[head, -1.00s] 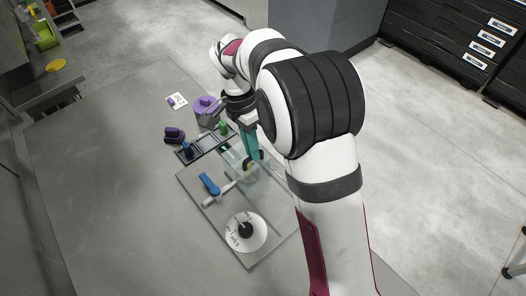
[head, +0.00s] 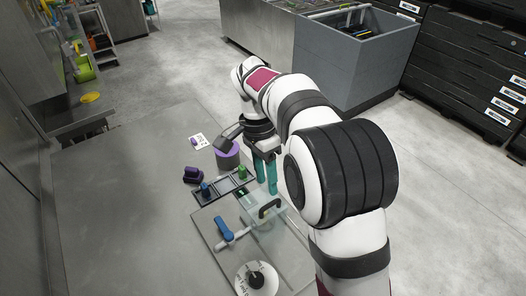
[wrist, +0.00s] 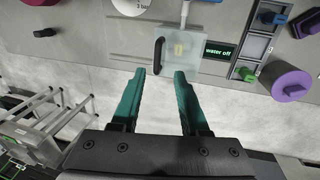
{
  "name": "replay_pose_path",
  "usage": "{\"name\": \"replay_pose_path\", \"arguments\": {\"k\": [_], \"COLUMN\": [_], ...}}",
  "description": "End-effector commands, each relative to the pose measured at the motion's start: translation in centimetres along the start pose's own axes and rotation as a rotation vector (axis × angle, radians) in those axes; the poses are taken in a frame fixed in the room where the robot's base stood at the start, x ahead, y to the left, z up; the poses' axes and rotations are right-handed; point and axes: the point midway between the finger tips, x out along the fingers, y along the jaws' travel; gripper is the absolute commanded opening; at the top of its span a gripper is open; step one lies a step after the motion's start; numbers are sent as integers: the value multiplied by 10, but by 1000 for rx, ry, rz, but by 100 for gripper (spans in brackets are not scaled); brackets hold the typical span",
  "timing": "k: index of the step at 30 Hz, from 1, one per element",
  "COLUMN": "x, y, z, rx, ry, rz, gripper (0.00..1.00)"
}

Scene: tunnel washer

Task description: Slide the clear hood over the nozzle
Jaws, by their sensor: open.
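The clear hood (head: 268,230) is a see-through box with a black handle (head: 269,208) on the plate. In the wrist view the hood (wrist: 197,62) lies ahead of my fingertips, with its handle (wrist: 158,56) on its left side. A light pipe (wrist: 184,16) runs up to the hood, and a small yellowish patch (wrist: 179,49) shows through it. I cannot tell which part is the nozzle or how far the hood covers it. My gripper (head: 267,191) is open with teal fingers; in the wrist view (wrist: 159,73) nothing is between them, and they are apart from the handle.
A blue valve lever (head: 224,230) sits left of the hood. A black tray (head: 221,186) with blue and green pegs, a purple cylinder (head: 228,160) and a purple block (head: 193,174) are nearby. A screen (wrist: 219,50) reads "water off". A white disc (head: 243,278) lies in front.

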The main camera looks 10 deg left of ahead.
Motion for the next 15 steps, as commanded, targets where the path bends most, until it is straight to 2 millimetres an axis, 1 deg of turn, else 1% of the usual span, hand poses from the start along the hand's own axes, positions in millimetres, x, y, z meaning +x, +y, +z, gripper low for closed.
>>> {"name": "replay_pose_path", "arguments": {"k": [1, 3, 7, 9, 12, 15], "x": [-17, -40, -76, -89, -101, -106], "y": [-1, -1, -2, -1, -1, -1], "z": [0, 0, -1, -1, -1, 0], "rx": [0, 1, -1, -1, 0, 0], "ry": [3, 3, 4, 3, 2, 2], "rz": [-6, -5, -6, -3, -2, -2], "gripper": [45, 45, 45, 45, 45, 45]}}
